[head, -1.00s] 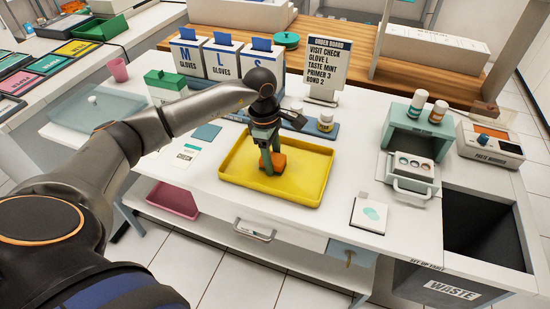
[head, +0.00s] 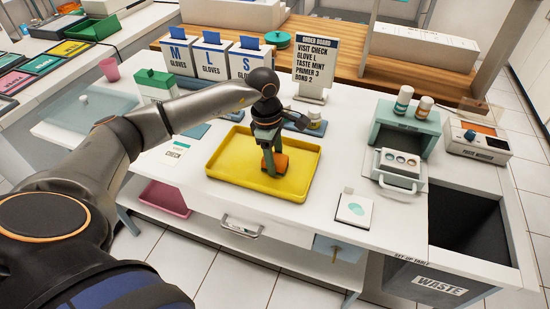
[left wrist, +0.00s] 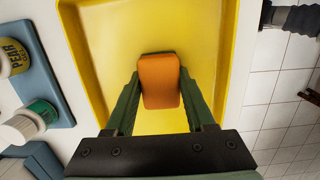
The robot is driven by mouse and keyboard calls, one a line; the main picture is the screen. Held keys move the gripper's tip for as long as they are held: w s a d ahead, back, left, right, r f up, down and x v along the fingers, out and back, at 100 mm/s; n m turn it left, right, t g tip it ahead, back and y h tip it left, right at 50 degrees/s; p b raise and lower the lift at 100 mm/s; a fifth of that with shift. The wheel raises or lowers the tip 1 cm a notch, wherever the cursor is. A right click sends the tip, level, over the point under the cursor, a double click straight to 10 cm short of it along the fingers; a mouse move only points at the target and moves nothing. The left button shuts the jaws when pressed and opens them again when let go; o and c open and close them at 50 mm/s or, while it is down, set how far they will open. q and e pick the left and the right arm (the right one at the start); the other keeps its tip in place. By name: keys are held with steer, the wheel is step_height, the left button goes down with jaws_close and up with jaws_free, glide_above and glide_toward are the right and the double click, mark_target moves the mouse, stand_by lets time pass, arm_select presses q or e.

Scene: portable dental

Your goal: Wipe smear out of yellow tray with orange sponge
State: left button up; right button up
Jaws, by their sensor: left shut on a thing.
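The yellow tray (head: 225,170) lies on the white table, and its rim also shows in the left wrist view (left wrist: 236,60). My left gripper (head: 272,168) reaches down into the tray and is shut on the orange sponge (head: 281,162). In the left wrist view the sponge (left wrist: 159,80) sits between the two green fingers over the tray floor. The sponge appears low at the tray floor; I cannot tell if it touches. No smear shows on the visible part of the floor; the arm and sponge hide some of it. My right gripper is not in view.
Glove boxes (head: 212,58) and the order board (head: 316,68) stand behind the tray. A teal unit with two bottles (head: 405,130) stands to the right, beside the dark waste opening (head: 475,217). A small white pad (head: 355,208) lies right of the tray. A blue strip holds small jars (left wrist: 40,110).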

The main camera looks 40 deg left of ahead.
arm_select(q)
steer(key=shift+w+d+r, duration=0.1)
steer(key=shift+d+r, duration=0.05)
steer(key=shift+d, duration=0.15)
step_height(320, 180, up, 3)
steer(key=shift+f+p, duration=0.2)
steer(key=shift+p, duration=0.6)
steer(key=shift+a+r, duration=0.1)
steer(key=shift+r, duration=0.25)
steer(key=shift+r+p, duration=0.35)
steer(key=shift+p, duration=0.15)
steer(key=shift+r+p, duration=0.5)
steer(key=shift+r, duration=0.65)
steer(key=shift+r+p, duration=0.75)
steer(key=shift+r, duration=0.05)
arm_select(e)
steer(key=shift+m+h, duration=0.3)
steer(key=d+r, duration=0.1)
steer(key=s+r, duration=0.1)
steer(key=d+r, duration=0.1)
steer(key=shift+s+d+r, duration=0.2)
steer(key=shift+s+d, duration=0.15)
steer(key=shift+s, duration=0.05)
